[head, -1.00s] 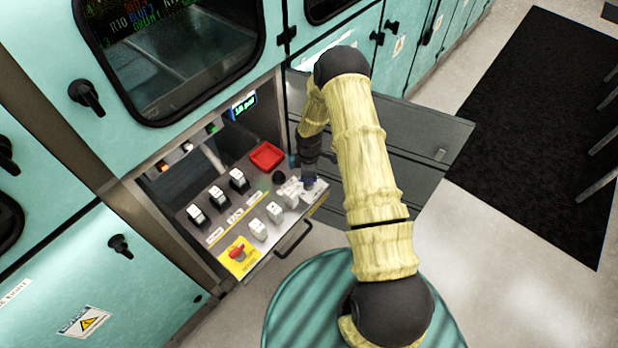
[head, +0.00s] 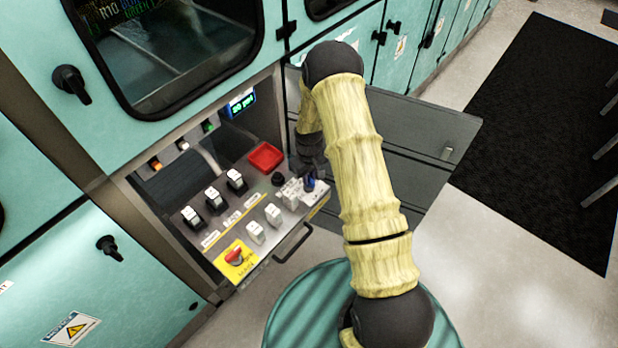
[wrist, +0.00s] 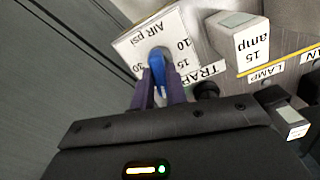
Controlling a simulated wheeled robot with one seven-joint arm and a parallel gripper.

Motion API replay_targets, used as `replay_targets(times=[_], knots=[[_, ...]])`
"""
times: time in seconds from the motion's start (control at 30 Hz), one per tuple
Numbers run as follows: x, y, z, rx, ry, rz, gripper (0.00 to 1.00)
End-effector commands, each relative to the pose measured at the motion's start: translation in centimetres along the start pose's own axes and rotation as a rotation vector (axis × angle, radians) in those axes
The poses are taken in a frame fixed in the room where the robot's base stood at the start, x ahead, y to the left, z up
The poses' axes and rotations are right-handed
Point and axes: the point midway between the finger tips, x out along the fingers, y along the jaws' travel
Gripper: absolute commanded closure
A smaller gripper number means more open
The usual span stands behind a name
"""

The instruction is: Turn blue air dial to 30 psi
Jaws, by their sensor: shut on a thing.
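The blue air dial (wrist: 157,64) sits on a white plate (wrist: 127,44) marked "AIR psi", with 10, 15 and a partly covered number around it. My gripper (wrist: 160,92) is shut on the dial, one purple finger on each side. In the head view the dial (head: 310,182) is a small blue spot at the right end of the control panel, and my gripper partly covers it. The small display (head: 241,103) above the panel seems to read 20 psi.
The panel also bears white switches (head: 273,214), black-and-white switches (head: 214,198), a red tray (head: 266,157) and a red knob on a yellow plate (head: 237,259). A white block marked "15 amp" (wrist: 239,38) stands close beside the dial.

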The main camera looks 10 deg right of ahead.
Motion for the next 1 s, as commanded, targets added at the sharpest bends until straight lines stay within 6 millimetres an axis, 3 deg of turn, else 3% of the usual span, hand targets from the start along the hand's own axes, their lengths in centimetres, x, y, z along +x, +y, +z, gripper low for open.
replay_targets(times=[1.0], knots=[[-0.14,0.17,-0.17,0.963,0.007,0.002,1.0]])
